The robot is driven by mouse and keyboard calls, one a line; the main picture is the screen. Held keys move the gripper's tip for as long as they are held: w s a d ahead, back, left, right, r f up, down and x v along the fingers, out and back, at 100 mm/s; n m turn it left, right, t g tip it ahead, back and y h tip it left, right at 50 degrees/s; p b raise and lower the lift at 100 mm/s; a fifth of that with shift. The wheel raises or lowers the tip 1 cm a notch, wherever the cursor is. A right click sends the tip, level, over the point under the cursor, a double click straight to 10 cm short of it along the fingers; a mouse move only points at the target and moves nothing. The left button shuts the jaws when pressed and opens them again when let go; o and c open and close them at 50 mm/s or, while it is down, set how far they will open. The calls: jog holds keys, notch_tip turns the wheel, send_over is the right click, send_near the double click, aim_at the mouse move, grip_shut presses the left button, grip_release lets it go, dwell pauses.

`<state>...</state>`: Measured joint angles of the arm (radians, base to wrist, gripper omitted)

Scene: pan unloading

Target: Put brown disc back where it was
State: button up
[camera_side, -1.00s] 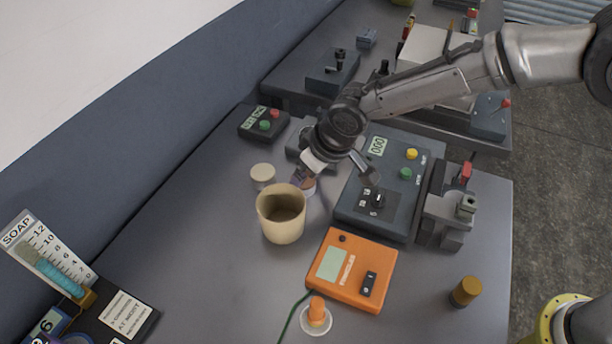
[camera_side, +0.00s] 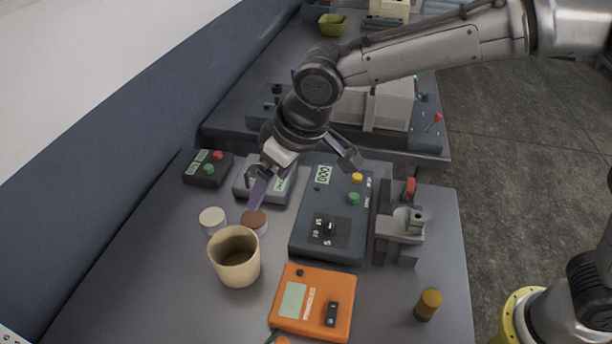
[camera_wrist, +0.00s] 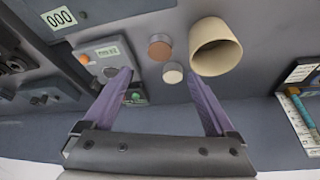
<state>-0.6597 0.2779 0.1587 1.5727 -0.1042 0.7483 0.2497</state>
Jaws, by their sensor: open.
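The brown disc (camera_side: 254,221), a short round piece with a brown top, sits upright on the grey table. It stands beside a cream disc (camera_side: 212,219) and behind a beige cup (camera_side: 235,256). The wrist view also shows the brown disc (camera_wrist: 160,47), apart from the cream disc (camera_wrist: 173,73) and the cup (camera_wrist: 215,47). My gripper (camera_wrist: 160,76) is open and empty, its purple fingers wide apart. In the side view one purple finger shows above and just behind the brown disc, without a visible grip on it.
A grey box with a display (camera_side: 262,183) is behind the disc. A dark control box (camera_side: 333,215) with knobs is to the right, beside a grey clamp-like fixture (camera_side: 402,235). An orange meter (camera_side: 312,301) and a brown cylinder (camera_side: 428,304) stand nearer. Left of the cup is bare table.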

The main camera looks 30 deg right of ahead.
jog(key=s+d+r+m, duration=0.1)
jog(key=s+d+r, duration=0.3)
jog(key=d, duration=0.5)
jog(key=s+d+r+m, duration=0.1)
jog(key=s+d+r, duration=0.25)
jog(key=d, duration=0.55)
jog(key=s+d+f+m+h, duration=0.1)
jog(key=s+d, duration=0.5)
jog(key=s, duration=0.2)
jog(key=s+d+f+m+t+h, duration=0.1)
jog(key=s+d+f+m, duration=0.1)
jog(key=s+d, duration=0.4)
jog(key=s, duration=0.3)
jog(key=shift+s+f+t, duration=0.3)
